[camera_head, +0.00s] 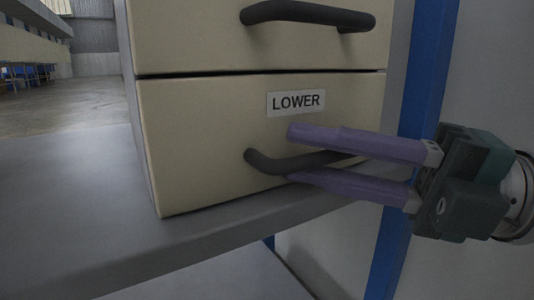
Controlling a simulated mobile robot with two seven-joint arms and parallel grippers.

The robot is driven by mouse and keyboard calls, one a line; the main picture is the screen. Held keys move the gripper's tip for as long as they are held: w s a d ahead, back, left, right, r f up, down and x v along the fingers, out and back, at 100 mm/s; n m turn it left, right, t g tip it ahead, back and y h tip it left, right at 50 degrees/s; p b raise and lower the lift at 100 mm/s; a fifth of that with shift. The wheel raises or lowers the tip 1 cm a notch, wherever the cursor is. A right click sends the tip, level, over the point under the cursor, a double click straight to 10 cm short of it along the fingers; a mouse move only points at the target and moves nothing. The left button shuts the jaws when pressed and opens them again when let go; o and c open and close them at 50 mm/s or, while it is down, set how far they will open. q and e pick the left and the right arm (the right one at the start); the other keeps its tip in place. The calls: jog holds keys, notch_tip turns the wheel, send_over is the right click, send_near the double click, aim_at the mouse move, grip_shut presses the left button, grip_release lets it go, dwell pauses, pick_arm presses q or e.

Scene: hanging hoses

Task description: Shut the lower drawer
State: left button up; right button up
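The lower drawer (205,140) has a cream front with a white "LOWER" label (296,102). Its front looks nearly flush with the upper drawer (190,35), with a thin dark gap between them; I cannot tell if it stands slightly out. Its dark bar handle (267,162) is partly hidden by my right gripper (290,155). That gripper comes in from the right with its two purple fingers apart, one above the handle bar and one along its lower side. I cannot tell whether they touch it. My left gripper is out of view.
The upper drawer has a dark bar handle (308,15). The drawers stand on a grey shelf (80,230). A blue upright (425,70) stands to the right, close to my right gripper. Open floor (70,105) shows at the far left.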

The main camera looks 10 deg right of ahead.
jog(key=b+v, duration=0.1)
jog(key=v, duration=0.8)
jog(key=shift+d, duration=0.25)
jog(key=shift+s+f, duration=0.1)
jog(key=shift+s, duration=0.05)
